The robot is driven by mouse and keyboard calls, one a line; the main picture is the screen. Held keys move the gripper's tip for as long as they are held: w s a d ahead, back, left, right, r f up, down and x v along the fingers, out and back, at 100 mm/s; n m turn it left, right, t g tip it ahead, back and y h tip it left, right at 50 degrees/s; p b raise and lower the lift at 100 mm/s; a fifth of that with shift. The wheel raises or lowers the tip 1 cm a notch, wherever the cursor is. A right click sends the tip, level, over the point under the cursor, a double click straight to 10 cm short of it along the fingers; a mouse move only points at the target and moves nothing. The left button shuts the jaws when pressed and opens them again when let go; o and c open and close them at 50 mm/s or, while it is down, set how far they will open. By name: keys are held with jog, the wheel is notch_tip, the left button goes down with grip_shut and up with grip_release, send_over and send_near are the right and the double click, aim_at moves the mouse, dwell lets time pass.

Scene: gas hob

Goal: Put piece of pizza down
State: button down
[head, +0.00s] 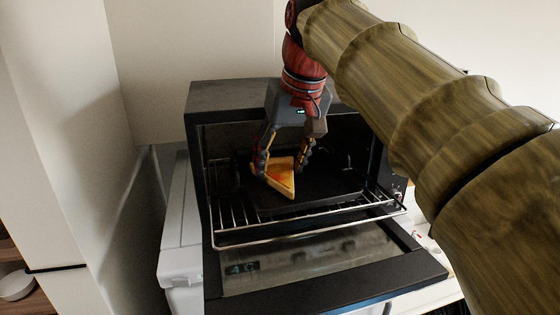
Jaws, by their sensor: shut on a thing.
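The piece of pizza (281,184) is a yellow-orange wedge with its tip pointing toward the lower right. My gripper (279,168) reaches down at the front of the open oven, with its dark fingers shut on the slice from both sides. The slice shows over the dark tray (327,194) on the oven rack. I cannot tell whether it touches the tray.
The black toaster oven (232,95) has its glass door (320,266) folded down toward the front. A wire rack (235,238) sticks out above the door. A white box (181,262) stands beside it on the left. My arm covers the right side.

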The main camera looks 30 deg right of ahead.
aim_at(291, 182)
jog(key=shift+f, duration=0.1)
jog(key=c, duration=0.8)
grip_release()
jog(key=shift+o, duration=0.2)
jog(key=v, duration=1.2)
jog(key=shift+w, duration=0.1)
